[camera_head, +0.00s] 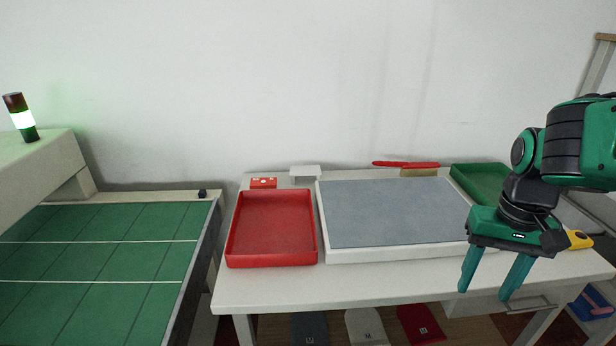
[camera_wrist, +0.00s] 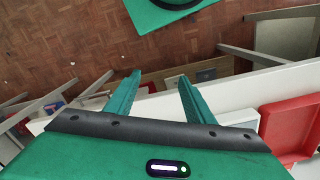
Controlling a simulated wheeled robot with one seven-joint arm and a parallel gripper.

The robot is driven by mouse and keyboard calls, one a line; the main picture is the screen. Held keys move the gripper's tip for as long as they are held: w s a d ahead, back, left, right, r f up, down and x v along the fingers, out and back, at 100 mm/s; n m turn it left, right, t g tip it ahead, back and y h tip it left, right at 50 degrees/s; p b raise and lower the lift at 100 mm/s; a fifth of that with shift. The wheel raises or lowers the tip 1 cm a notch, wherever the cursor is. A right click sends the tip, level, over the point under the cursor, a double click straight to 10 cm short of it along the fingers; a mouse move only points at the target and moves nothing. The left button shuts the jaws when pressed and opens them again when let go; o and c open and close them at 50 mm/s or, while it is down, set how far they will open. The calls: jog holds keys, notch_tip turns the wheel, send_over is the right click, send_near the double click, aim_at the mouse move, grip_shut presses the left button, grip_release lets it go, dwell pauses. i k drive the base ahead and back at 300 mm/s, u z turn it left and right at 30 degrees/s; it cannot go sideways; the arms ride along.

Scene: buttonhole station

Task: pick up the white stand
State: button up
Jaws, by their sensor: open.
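A small white stand (camera_head: 305,172) is at the back of the white table, near the wall, in the head view. It sits just behind the gap between the red tray and the grey-topped board. My gripper (camera_head: 485,293) is at the right, by the table's front edge, pointing down with its two green fingers apart and nothing between them. It is well to the right of the stand and nearer the front. In the wrist view my gripper (camera_wrist: 160,78) is also open and empty, over the table's edge and the wooden floor. The stand cannot be made out there.
A red tray (camera_head: 271,262) stands left of a large grey board with a white rim (camera_head: 395,255). A small red box (camera_head: 263,183) is left of the stand. A red-handled brush (camera_head: 418,170) and a green tray (camera_head: 482,180) are at the back right. A green-topped conveyor (camera_head: 100,260) stands at left.

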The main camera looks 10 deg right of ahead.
aim_at(314, 171)
jog(key=u, duration=2.35)
jog(key=i, duration=0.65)
jog(key=z, duration=2.75)
jog(key=i, duration=0.45)
